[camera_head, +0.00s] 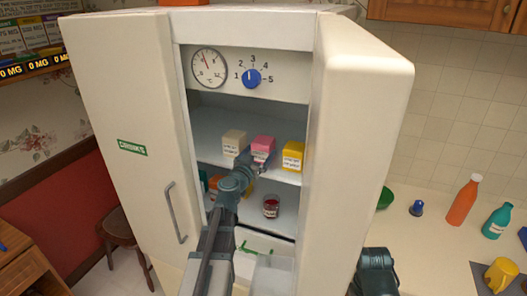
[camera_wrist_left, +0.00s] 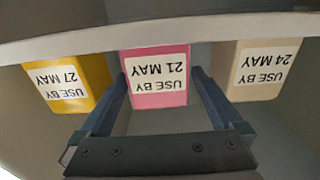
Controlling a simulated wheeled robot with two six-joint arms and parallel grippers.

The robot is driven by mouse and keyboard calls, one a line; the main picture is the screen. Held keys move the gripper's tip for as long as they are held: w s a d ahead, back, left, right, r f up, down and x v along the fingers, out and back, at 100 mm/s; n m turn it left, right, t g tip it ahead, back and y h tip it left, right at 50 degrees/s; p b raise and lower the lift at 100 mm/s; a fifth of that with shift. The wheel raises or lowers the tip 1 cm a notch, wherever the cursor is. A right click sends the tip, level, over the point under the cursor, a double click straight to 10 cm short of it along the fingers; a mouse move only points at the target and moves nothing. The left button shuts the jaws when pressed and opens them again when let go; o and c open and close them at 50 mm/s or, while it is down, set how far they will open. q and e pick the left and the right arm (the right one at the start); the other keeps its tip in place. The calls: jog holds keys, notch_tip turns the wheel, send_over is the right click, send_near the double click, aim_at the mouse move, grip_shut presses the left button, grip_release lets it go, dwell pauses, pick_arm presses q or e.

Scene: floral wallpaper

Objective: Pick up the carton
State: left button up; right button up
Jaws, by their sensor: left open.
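A pink carton (camera_head: 263,143) stands on a fridge shelf between a cream carton (camera_head: 235,141) and a yellow carton (camera_head: 293,155). In the left wrist view, which is upside down, the pink carton (camera_wrist_left: 158,60) reads USE BY 21 MAY, the yellow carton (camera_wrist_left: 75,85) 27 MAY and the cream carton (camera_wrist_left: 262,72) 24 MAY. My left gripper (camera_head: 261,160) reaches into the fridge at the pink carton. In the wrist view its open fingers (camera_wrist_left: 158,78) lie at either side of the pink carton; contact cannot be told. My right gripper is not seen.
The fridge doors (camera_head: 125,150) stand open on both sides of my left arm. A red-filled jar (camera_head: 271,206) sits on the shelf below. Right of the fridge, a counter holds an orange bottle (camera_head: 462,200) and a teal bottle (camera_head: 497,222).

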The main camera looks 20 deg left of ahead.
pick_arm(q)
jog(key=shift+w+a+r, duration=0.1)
jog(key=shift+w, duration=1.55)
jog(key=shift+w+r, duration=0.1)
jog(key=shift+w, duration=1.5)
jog(key=shift+s, duration=0.1)
jog(key=shift+c, duration=1)
jog(key=c, duration=1.1)
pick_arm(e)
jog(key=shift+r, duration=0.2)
